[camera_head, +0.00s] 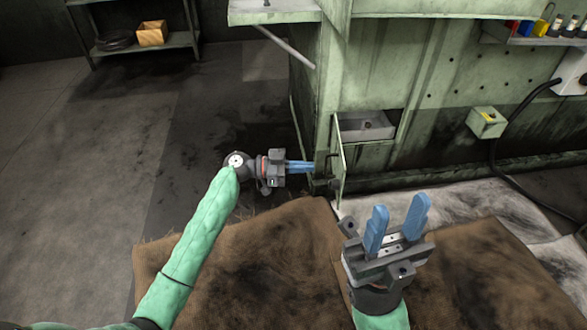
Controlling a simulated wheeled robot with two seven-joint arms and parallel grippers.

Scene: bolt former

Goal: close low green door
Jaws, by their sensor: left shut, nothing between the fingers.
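The low green door (339,162) stands swung out from the machine, seen nearly edge-on. It hangs at the left of a low opening (366,127) whose grey inside shows. My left gripper (313,167) is shut and empty, its blue fingers pointing right, with the tips close to the door's left face near its handle. I cannot tell whether they touch it. My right gripper (398,225) is open and empty, lower right of the door, blue fingers pointing up and apart.
The green machine (400,70) fills the upper right. Brown sacking (290,255) and a pale stained sheet (465,205) lie on the floor. A small green box (487,122) and a black cable (494,165) are at the right. A shelf (140,45) stands far left. The left floor is clear.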

